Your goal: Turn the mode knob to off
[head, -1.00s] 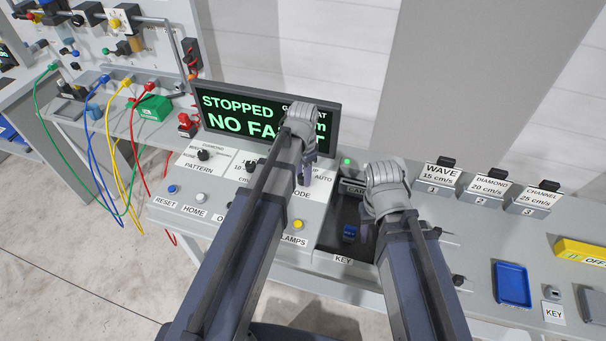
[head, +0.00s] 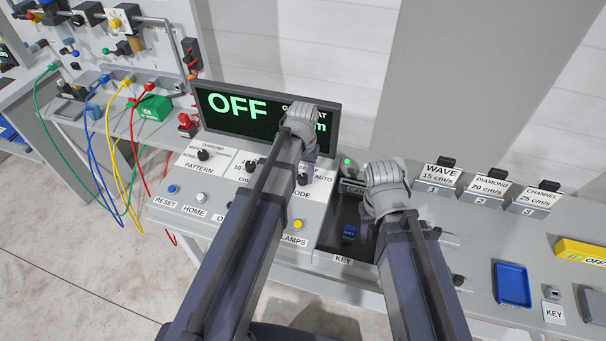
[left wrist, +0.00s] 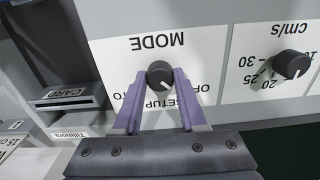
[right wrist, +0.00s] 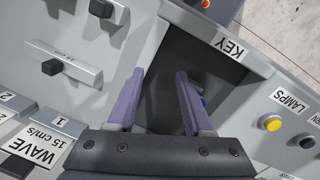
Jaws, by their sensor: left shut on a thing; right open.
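The mode knob (left wrist: 159,72) is a round black knob with a white pointer mark, on the white MODE label plate (left wrist: 135,60) in the left wrist view. Its mark points down and right in that view, on the side of the partly hidden OFF lettering. My left gripper (left wrist: 163,80) is shut on the knob, one purple finger on each side. In the head view, the display (head: 262,118) reads OFF in large green letters. My right gripper (right wrist: 160,76) is open and empty above a dark recess by the KEY label.
The speed knob (left wrist: 290,64) stands beside the mode plate. The pattern knob (head: 203,155) and several buttons, including a yellow lamps button (head: 298,224), share the console. Labelled wave, diamond and channel blocks and a blue tray (head: 512,285) lie right.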

